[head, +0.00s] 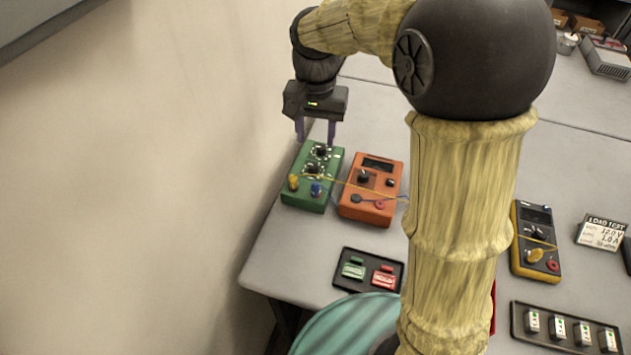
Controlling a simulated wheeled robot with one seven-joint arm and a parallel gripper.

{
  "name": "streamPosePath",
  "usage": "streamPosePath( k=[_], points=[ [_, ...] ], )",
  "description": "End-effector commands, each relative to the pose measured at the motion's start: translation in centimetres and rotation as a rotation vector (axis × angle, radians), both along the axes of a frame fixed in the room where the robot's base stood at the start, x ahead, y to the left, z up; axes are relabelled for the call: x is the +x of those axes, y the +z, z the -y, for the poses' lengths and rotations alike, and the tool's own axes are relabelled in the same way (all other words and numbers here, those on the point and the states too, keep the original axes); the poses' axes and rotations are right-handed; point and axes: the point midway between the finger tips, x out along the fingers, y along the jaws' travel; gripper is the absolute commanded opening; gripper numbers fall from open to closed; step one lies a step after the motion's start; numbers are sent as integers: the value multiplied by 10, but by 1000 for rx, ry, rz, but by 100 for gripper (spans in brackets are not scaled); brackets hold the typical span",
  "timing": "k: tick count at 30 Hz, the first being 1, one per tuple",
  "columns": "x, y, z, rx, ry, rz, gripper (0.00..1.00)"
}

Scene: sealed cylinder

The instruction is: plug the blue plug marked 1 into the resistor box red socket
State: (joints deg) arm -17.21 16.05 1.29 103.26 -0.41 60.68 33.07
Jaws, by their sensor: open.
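A green box (302,202) with two dark dials, likely the resistor box, stands near the table's left edge. A yellow plug (294,182) and a blue plug (316,188) stand upright at its front end. The mark on the blue plug is too small to read, and I cannot make out a red socket on this box. My gripper (316,133) points down with its fingers apart and empty. It appears over the far end of the green box, away from the plugs; its exact height is unclear.
An orange meter (350,210) stands right of the green box, with a yellow lead crossing it. A black tray (341,283) with green and red pieces lies in front. A wall closes the left side.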

Motion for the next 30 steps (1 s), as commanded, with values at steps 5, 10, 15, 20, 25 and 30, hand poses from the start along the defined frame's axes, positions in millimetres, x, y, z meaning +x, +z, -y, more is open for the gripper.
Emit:
streamPosePath(
  k=[5, 10, 15, 20, 25, 30],
  points=[
    [-1, 1, -3, 0, 5, 0, 46],
    [-1, 0, -6, 0, 10, 0, 46],
    [-2, -12, -5, -1, 10, -3, 46],
    [-2, -39, -3, -3, 5, -6, 46],
    [-1, -69, -1, -2, 2, -6, 46],
    [-1, -99, -1, -2, 1, -6, 46]
  ],
)
